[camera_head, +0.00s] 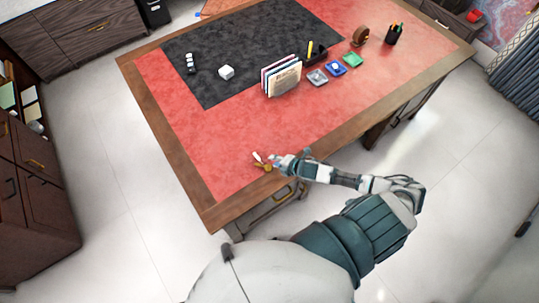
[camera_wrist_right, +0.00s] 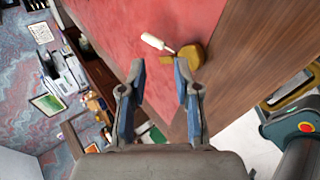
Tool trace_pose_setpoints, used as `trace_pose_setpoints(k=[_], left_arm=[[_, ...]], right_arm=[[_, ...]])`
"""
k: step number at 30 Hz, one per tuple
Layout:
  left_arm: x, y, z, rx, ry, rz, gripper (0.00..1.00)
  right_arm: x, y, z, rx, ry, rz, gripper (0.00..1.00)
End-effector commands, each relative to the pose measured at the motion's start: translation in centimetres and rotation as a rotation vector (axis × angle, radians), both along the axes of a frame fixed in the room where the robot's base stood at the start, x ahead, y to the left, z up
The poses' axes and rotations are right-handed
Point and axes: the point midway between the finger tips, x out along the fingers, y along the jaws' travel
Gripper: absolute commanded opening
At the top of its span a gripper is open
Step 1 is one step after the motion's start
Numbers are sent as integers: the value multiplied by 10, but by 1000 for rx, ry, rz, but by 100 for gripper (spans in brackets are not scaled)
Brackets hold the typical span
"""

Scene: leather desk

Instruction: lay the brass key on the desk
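The brass key (camera_head: 264,167) is at the near edge of the red leather desk (camera_head: 240,135), with a slim white piece (camera_head: 257,156) beside it. In the right wrist view the brass piece (camera_wrist_right: 191,54) lies where the red leather meets the wooden border (camera_wrist_right: 245,55), and the white piece (camera_wrist_right: 154,42) points away from it. My right gripper (camera_head: 275,161) is just right of the key. Its fingers (camera_wrist_right: 160,85) are apart with nothing between them, and the key is beyond the fingertips. My left gripper is not in view.
The near red leather is mostly clear.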

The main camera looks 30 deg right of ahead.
Motion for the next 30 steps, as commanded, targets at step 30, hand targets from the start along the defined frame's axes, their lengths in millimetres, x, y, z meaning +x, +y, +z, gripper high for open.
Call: trace_pose_setpoints(k=[30], left_arm=[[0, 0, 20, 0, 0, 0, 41]], right_arm=[[-22, -7, 78, 1, 0, -1, 32]])
